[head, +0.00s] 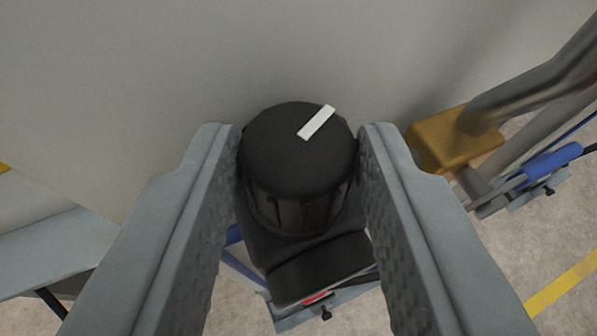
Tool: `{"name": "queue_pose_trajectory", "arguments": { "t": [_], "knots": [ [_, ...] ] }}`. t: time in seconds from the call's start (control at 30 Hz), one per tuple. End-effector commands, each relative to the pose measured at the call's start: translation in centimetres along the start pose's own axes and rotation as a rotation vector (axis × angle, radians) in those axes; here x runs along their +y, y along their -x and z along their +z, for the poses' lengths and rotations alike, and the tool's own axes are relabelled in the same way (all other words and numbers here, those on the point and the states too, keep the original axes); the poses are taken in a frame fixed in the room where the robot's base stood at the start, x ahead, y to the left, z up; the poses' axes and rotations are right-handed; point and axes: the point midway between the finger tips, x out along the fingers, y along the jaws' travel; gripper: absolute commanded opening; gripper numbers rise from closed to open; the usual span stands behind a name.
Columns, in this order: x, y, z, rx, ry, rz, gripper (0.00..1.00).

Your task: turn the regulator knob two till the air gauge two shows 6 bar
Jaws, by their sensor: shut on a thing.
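A black round knob (290,160) with a white mark (316,122) on its top stands between the two fingers of my gripper (299,165) in the head view. The white mark points to the upper right. Both fingers touch the knob's sides, and my gripper is shut on it. A black body (320,265) sits below the knob, with a small red patch near its lower edge. I cannot tell from this view whether this is regulator knob two. No air gauge is visible.
A pale panel (150,80) lies close behind the knob. At the right are a brass-coloured block (455,140) with a grey pipe (535,85) and a blue-handled part (550,165). A grey-blue ledge (60,250) is at the left. A yellow line (565,285) marks the floor.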

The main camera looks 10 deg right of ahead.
Motion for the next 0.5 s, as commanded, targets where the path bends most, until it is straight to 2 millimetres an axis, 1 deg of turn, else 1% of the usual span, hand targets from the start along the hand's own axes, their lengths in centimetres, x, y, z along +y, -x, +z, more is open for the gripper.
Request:
{"name": "queue_pose_trajectory", "arguments": {
  "t": [0.2,0.5],
  "knots": [
    [-0.25,-0.04,0.04,-0.001,-0.024,0.06,0.11],
    [-0.24,-0.05,0.06,-0.002,-0.037,0.091,0.11]
  ]
}}
